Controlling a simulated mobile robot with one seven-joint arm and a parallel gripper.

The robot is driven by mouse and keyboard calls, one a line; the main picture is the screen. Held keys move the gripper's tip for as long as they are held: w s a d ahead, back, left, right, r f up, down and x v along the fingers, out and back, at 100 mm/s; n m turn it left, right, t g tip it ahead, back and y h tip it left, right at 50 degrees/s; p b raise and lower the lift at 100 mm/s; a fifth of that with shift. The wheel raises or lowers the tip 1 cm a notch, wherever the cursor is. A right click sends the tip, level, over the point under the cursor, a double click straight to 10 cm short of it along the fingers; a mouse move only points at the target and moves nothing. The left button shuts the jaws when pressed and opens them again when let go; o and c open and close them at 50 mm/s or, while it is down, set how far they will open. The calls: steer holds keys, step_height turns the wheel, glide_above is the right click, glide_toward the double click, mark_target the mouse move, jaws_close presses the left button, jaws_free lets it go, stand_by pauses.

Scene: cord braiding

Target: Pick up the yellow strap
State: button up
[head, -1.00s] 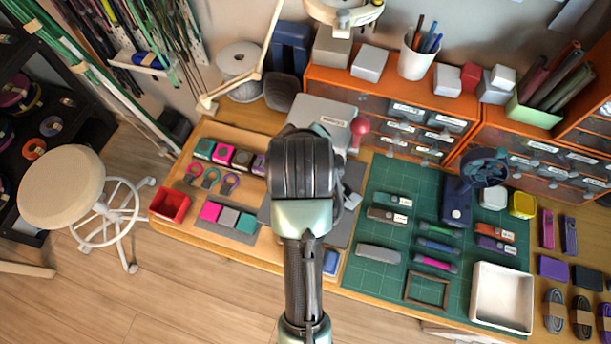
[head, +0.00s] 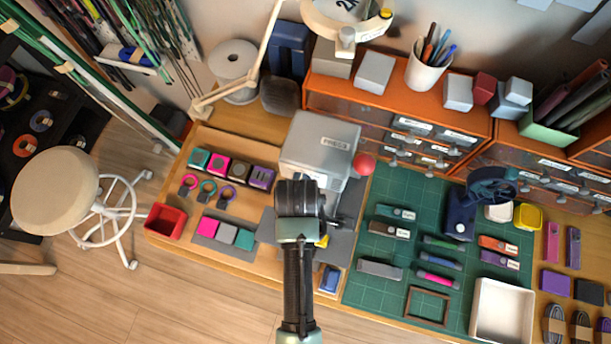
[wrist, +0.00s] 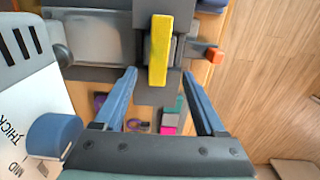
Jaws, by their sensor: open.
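The yellow strap (wrist: 160,50) is a short, straight bar in the wrist view, lying lengthwise across a dark grey fixture. In the head view only a small yellow patch (head: 322,241) shows beside my arm; the rest is hidden behind it. My gripper (wrist: 159,76) is open and empty. Its two blue fingers stand to either side of the strap's near end in the picture, with a gap on both sides. I cannot tell the height left between fingertips and strap. In the head view my wrist hides the fingers.
A grey press (head: 318,150) with a red knob (head: 363,164) stands just behind my wrist. A white block marked THICK and MID (wrist: 30,90) and a blue cylinder (wrist: 54,134) are close at left in the wrist view. The green mat (head: 385,290) holds several tools.

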steer(key=shift+w+f, duration=0.1)
steer(key=shift+f, duration=2.5)
steer(key=shift+c, duration=0.3)
jaws_close()
